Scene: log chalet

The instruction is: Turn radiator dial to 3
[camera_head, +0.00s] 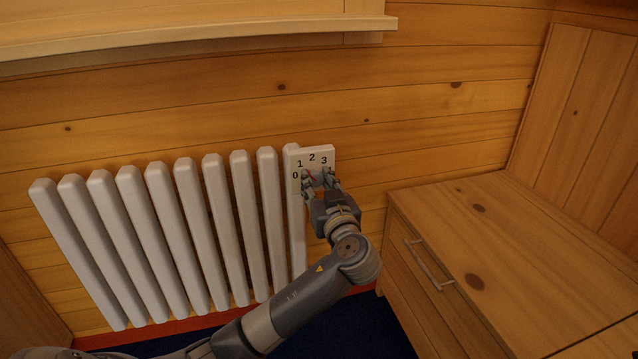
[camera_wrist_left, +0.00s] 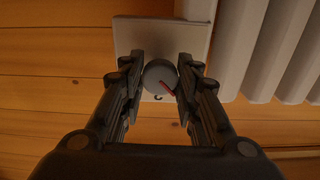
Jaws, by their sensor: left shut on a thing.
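The white radiator dial plate (camera_head: 312,152) is on the log wall at the radiator's right end, marked 0, 1, 2 and 3. In the left wrist view the round grey dial (camera_wrist_left: 158,75) sits on this plate (camera_wrist_left: 137,32) with a red pointer line. That line slants to the lower right there; in the head view the red mark lies up and left, roughly toward 1, though small. My left gripper (camera_head: 320,181) is shut on the dial, one finger on each side; its fingers (camera_wrist_left: 160,80) hide most other numbers in the wrist view. My right gripper is not in view.
The white ribbed radiator (camera_head: 190,225) stands left of the plate. A wooden cabinet (camera_head: 500,255) with a metal handle stands to the right, near my arm. A wooden ledge (camera_head: 190,30) runs above. The wall between plate and ledge is clear.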

